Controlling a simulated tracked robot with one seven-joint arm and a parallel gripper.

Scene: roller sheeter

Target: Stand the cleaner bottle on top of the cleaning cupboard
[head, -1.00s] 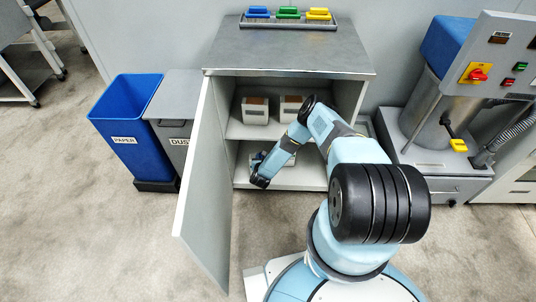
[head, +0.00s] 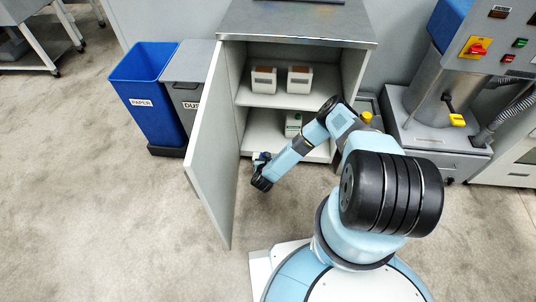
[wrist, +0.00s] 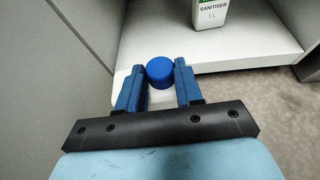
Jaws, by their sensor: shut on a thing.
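My gripper (wrist: 160,82) is shut on a bottle with a round blue cap (wrist: 159,69). Only the cap and a little of the white body below it show between the blue fingers; its label is hidden. In the head view my gripper (head: 262,160) is at the front of the cupboard's lower compartment, beside the open door. The cleaning cupboard (head: 275,28) has a flat grey top, well above my gripper.
The open cupboard door (head: 213,150) stands just left of my gripper. A white sanitiser bottle (wrist: 208,12) stands on the lower shelf (wrist: 255,40). Two white boxes (head: 264,80) sit on the upper shelf. A blue paper bin (head: 150,100) is to the left.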

